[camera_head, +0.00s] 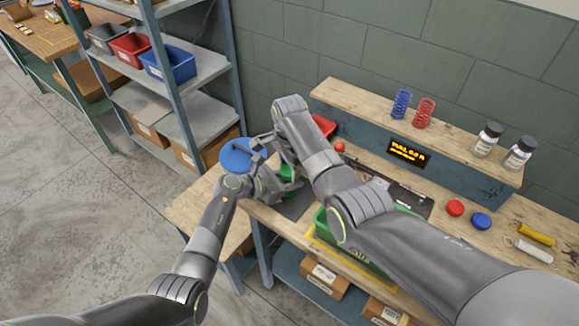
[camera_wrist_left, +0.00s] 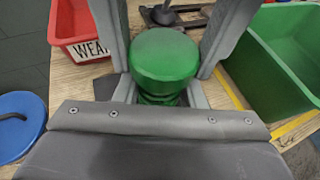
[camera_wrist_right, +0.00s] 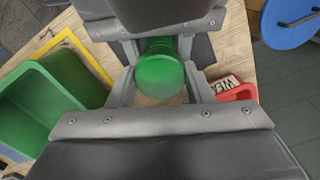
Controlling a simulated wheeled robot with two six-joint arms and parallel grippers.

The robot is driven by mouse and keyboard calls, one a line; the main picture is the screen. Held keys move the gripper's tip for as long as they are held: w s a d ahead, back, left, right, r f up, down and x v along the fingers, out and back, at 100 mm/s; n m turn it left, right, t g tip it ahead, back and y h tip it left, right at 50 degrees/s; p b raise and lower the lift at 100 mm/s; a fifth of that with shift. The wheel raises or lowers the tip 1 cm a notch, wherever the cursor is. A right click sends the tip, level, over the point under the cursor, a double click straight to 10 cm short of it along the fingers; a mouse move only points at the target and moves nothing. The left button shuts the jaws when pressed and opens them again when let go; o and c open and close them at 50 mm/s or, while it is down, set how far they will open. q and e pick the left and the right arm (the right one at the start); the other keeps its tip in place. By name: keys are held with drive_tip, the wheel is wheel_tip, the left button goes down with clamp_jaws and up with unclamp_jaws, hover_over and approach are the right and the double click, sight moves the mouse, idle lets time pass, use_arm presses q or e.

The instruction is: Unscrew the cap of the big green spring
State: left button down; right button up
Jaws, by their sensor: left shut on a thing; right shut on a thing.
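The big green spring (camera_head: 288,172) stands mostly hidden between my two grippers in the head view. In the left wrist view its round green cap (camera_wrist_left: 165,54) faces up, with the narrower green body (camera_wrist_left: 158,98) beneath. My left gripper (camera_wrist_left: 160,92) is shut low on the body, with a finger on each side. My right gripper (camera_wrist_right: 160,80) is at the cap, which also shows in the right wrist view (camera_wrist_right: 160,76), and its fingers close on the cap's two sides. In the head view the right arm reaches over from the right and hides much of the contact.
A green crate (camera_wrist_left: 272,60) and a red bin (camera_wrist_left: 80,30) flank the spring closely. A blue disc (camera_head: 238,155) is just left of it. Red and blue caps (camera_head: 455,208) lie farther right. A raised shelf (camera_head: 455,130) holds small springs and jars.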

drive_tip(key=shift+n, duration=1.7)
drive_tip(key=o, duration=1.1)
drive_tip(key=shift+c, duration=0.2)
drive_tip(key=shift+r, duration=2.3)
drive_tip(key=shift+c, duration=0.5)
wheel_tip(320, 180, up, 3)
drive_tip(key=m, duration=0.3)
drive_tip(key=shift+f, duration=3.8)
